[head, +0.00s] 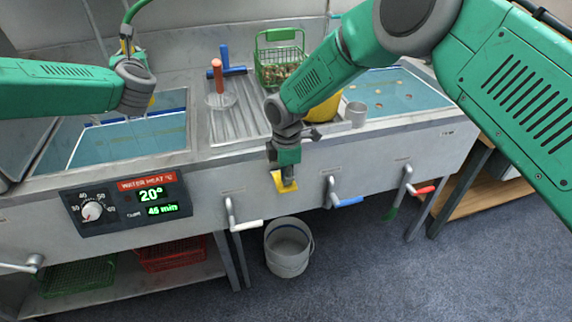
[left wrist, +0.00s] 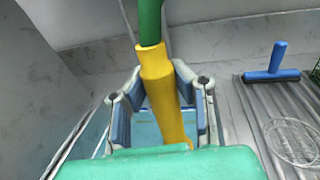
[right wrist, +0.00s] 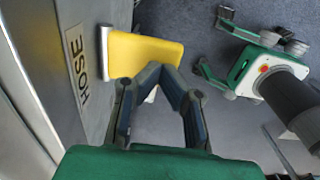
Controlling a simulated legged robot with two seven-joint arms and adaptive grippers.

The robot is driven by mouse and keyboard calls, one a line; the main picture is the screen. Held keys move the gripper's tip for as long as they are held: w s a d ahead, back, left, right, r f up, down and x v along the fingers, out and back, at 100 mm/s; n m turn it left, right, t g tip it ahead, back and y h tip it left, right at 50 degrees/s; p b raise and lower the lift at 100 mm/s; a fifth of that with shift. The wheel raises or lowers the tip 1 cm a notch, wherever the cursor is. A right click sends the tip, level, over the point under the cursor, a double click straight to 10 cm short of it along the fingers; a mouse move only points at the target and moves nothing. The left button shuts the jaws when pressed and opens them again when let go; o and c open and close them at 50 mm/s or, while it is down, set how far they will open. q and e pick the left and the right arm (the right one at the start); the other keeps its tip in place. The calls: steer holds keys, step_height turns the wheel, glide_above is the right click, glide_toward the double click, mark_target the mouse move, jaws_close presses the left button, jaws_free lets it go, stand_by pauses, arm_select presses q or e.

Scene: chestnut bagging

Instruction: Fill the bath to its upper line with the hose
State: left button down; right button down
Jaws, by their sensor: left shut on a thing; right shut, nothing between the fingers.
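The left bath (head: 125,140) holds blue water; I cannot clearly make out its upper line. My left gripper (head: 130,52) is above it, shut on the yellow nozzle (left wrist: 168,95) of the green hose (head: 137,8). The nozzle crosses between the fingers in the left wrist view, its outlet hidden. Pale streaks show over the bath, but I cannot tell whether water is running. My right gripper (head: 287,176) is shut and empty at the yellow hose lever (head: 284,187) on the front panel. The lever (right wrist: 146,62) is just beyond its fingertips, beside a "HOSE" label (right wrist: 78,66).
A heat panel (head: 130,199) reads 20 degrees and 46 min. White (head: 248,225), blue (head: 349,201) and red (head: 424,190) handles stick out along the front. A grey bucket (head: 288,248) stands below.

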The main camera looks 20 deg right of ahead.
mark_target(287, 187)
steer(key=shift+f, duration=0.35)
steer(key=shift+s+f, duration=0.2)
steer(key=shift+f, duration=0.35)
steer(key=shift+s+f, duration=0.2)
steer(key=shift+f, duration=0.75)
arm_select(q)
steer(key=shift+a, duration=0.1)
arm_select(e)
steer(key=shift+w+r, duration=0.1)
stand_by(1.6)
steer(key=s+r, duration=0.5)
steer(key=r, duration=0.7)
steer(key=shift+s+r, duration=0.15)
steer(key=shift+r, duration=0.2)
arm_select(q)
steer(key=shift+r, duration=0.1)
stand_by(0.5)
